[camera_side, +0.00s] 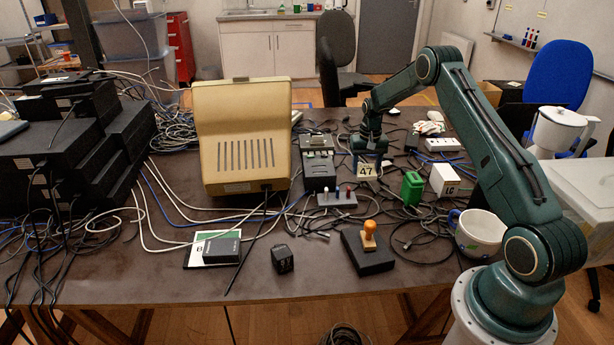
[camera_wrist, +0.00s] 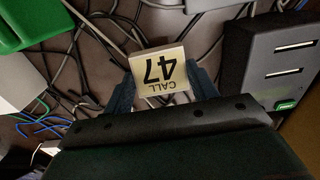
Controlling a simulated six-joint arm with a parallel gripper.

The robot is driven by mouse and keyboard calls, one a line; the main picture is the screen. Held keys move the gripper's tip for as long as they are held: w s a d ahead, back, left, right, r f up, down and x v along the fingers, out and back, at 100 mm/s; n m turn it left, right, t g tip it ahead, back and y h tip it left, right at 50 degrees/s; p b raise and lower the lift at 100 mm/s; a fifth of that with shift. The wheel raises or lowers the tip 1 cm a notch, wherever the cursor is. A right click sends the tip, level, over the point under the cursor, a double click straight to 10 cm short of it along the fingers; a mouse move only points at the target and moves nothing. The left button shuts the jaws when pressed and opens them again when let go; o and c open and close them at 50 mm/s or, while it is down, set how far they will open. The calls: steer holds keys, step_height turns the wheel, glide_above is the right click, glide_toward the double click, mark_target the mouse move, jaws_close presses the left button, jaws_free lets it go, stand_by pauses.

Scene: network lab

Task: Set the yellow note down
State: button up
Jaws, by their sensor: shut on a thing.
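The yellow note (camera_side: 366,170) looks pale cream and reads "47" in the side view. In the wrist view the same note (camera_wrist: 159,70) reads "CALL 47" upside down, between the two dark fingers. My gripper (camera_side: 369,153) points down over the back right part of the table and is shut on the note. The note is upright or nearly so in the side view. Dark and grey cables lie below and around it. I cannot tell whether its lower edge touches the cables or the table.
A green container (camera_side: 412,188) and a white box (camera_side: 445,180) stand just right of the note. A dark device (camera_side: 318,168) stands to its left, with a small rack (camera_side: 337,198) in front.

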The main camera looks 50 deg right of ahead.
mark_target(366, 170)
steer(key=shift+f, duration=1.95)
steer(key=shift+f, duration=0.15)
steer(key=o, duration=1)
step_height(366, 170, up, 12)
steer(key=shift+r, duration=0.1)
steer(key=shift+r, duration=0.1)
